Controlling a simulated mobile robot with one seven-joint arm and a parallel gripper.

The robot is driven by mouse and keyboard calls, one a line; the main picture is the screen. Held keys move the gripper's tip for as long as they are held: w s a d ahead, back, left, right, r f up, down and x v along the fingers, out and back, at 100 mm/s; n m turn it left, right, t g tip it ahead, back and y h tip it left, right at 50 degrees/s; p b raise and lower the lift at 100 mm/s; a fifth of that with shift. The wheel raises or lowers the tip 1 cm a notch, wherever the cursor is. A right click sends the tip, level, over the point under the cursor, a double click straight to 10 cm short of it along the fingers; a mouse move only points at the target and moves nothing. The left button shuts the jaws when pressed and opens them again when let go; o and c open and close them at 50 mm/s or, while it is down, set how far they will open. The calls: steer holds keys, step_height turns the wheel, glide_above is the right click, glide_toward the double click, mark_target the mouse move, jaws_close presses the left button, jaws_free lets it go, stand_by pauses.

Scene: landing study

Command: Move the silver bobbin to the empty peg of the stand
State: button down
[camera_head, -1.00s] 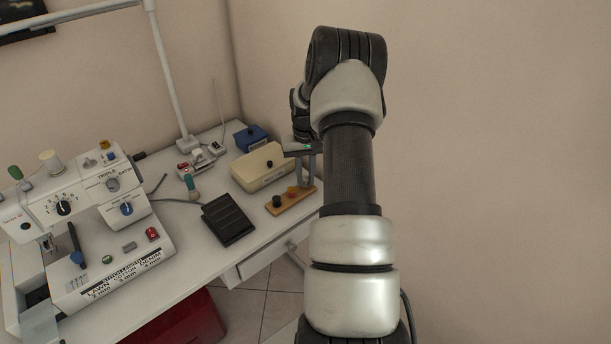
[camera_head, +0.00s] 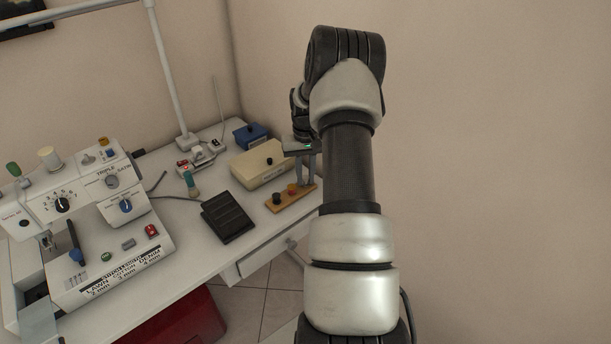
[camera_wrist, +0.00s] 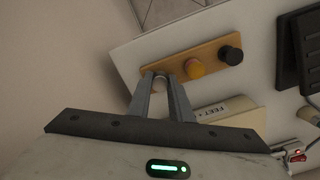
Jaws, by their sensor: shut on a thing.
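The wooden stand (camera_head: 300,198) lies near the right end of the white table, and it also shows in the wrist view (camera_wrist: 209,56). It bears a black bobbin (camera_wrist: 231,55) and an orange bobbin (camera_wrist: 194,68). My gripper (camera_wrist: 160,84) is at the stand's other end, beyond the orange bobbin. Its fingers are shut on the small silver bobbin (camera_wrist: 160,81), mostly hidden between the fingertips. The peg under it is hidden, and I cannot tell whether the bobbin is seated or just above the stand. In the head view the gripper (camera_head: 306,182) is partly behind my arm.
A cream box (camera_head: 262,166) stands close behind the stand, with a blue box (camera_head: 251,137) farther back. A black pedal (camera_head: 228,217) lies left of the stand. A sewing machine (camera_head: 105,225) fills the table's left. The table's front edge is close to the stand.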

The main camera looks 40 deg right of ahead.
mark_target(305, 178)
steer(key=shift+f, duration=0.1)
steer(key=c, duration=1.5)
jaws_free()
step_height(305, 178, up, 17)
steer(key=shift+r+p, duration=0.2)
steer(key=shift+p, duration=0.85)
steer(key=shift+a+r, duration=0.1)
